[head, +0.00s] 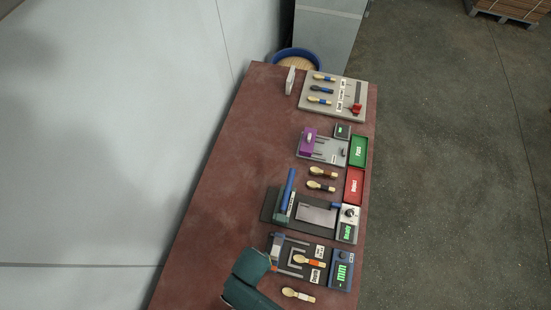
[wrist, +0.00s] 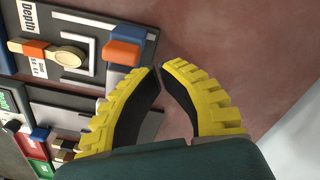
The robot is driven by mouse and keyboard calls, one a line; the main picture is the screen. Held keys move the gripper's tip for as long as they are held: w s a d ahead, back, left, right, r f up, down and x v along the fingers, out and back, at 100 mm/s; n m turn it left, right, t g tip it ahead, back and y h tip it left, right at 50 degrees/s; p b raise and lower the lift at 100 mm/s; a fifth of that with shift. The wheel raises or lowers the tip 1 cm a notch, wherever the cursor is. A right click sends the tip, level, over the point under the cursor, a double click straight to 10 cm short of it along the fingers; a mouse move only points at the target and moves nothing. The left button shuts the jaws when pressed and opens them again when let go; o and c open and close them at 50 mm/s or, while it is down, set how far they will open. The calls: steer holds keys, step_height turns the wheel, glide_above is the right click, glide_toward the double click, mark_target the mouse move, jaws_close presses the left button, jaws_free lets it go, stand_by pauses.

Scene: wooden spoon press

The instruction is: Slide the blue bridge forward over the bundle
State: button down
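A tall blue bar (head: 288,190) stands on the left part of a dark station with a grey plate (head: 316,214); it may be the blue bridge. A smaller blue-and-orange block (head: 276,243) sits on the depth gauge station, and shows close up in the wrist view (wrist: 126,48). I cannot tell for certain which is the bridge. No bundle can be made out. My gripper (wrist: 160,67) has yellow ribbed fingers with black pads. Its tips meet with almost no gap and nothing between them. It is beside the blue-and-orange block, apparently not holding it.
A spoon (head: 308,261) lies on the gauge, and another (head: 298,295) lies in front. Two spoons (head: 322,179) lie behind the dark station. A green tray (head: 358,151) and red tray (head: 354,186) line the right edge. A purple block (head: 307,144) stands farther back. The table's left side is clear.

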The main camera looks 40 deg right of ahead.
stand_by(0.3)
step_height(320, 180, down, 2)
steer(key=shift+f+b, duration=0.1)
steer(key=shift+b, duration=0.5)
steer(key=shift+s+d+p, duration=0.75)
steer(key=shift+s+p, duration=0.05)
steer(key=shift+s, duration=0.5)
steer(key=shift+s+d+p, duration=0.75)
steer(key=shift+s+p, duration=0.1)
steer(key=shift+s, duration=0.4)
steer(key=shift+s+d+p, duration=0.75)
steer(key=shift+s+p, duration=0.05)
steer(key=shift+s, duration=0.5)
steer(key=shift+w+a, duration=0.35)
steer(key=shift+w, duration=0.25)
step_height(320, 180, up, 7)
steer(key=p, duration=0.6)
